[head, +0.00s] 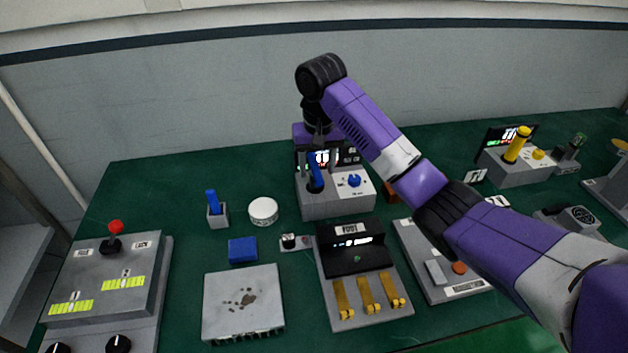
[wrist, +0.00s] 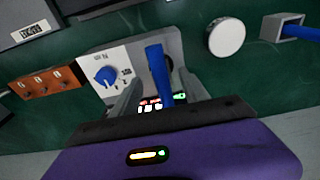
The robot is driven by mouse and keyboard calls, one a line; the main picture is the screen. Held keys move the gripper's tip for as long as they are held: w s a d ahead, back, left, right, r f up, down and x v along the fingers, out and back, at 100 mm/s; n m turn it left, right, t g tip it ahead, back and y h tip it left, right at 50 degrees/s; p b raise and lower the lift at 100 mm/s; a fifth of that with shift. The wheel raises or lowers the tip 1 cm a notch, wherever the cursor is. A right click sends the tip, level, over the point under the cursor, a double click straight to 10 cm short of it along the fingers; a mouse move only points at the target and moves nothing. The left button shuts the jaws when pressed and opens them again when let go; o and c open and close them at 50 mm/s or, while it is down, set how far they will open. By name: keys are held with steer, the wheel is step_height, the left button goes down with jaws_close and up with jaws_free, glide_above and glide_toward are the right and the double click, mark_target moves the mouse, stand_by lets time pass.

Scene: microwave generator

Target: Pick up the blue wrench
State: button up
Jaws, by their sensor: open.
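A blue upright handle-like piece (head: 212,201) stands in a small grey holder (head: 217,216) left of centre in the head view. Its blue shaft (wrist: 303,33) also shows at the wrist view's right edge. A second blue lever (head: 315,171) stands on a grey control box (head: 335,203); in the wrist view this lever (wrist: 155,65) lies between my fingers. I cannot tell from shape which is the wrench. My gripper (wrist: 160,92) is open above the control box, apart from the small holder. In the head view its fingers are mostly hidden.
A white round lid (head: 263,211) and blue block (head: 242,250) lie near the holder. A grey plate (head: 243,302), a panel with yellow levers (head: 362,280) and a red-knob console (head: 105,275) stand in front. The green table (head: 150,195) is clear at back left.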

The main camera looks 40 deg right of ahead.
steer(key=shift+w+f+p, duration=0.15)
steer(key=shift+w+f, duration=0.05)
steer(key=shift+f, duration=0.75)
steer(key=shift+w+f+p, duration=0.15)
steer(key=shift+w+f, duration=0.05)
steer(key=shift+f, duration=0.75)
jaws_close()
